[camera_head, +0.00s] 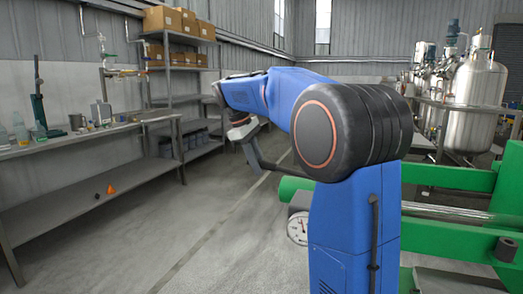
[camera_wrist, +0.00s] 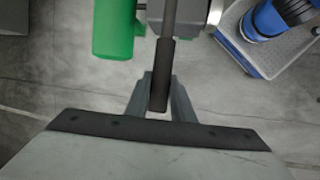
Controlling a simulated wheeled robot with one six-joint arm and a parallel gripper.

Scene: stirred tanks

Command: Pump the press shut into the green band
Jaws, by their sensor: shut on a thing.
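The green press (camera_head: 460,237) stands at the right in the head view, with a bright metal rod along it. Its round white gauge (camera_head: 298,228) is partly covered by my blue arm; the needle and any green band are too small to read. In the wrist view, my gripper (camera_wrist: 160,103) is shut on the dark grip of the pump lever (camera_wrist: 167,62). The lever runs up from between the fingers toward a grey block beside a green part of the press (camera_wrist: 113,28).
A long workbench (camera_head: 95,147) with glassware lines the left. Shelves with cardboard boxes (camera_head: 166,20) stand behind it. Steel tanks (camera_head: 473,95) stand at the back right. The floor between bench and press is clear.

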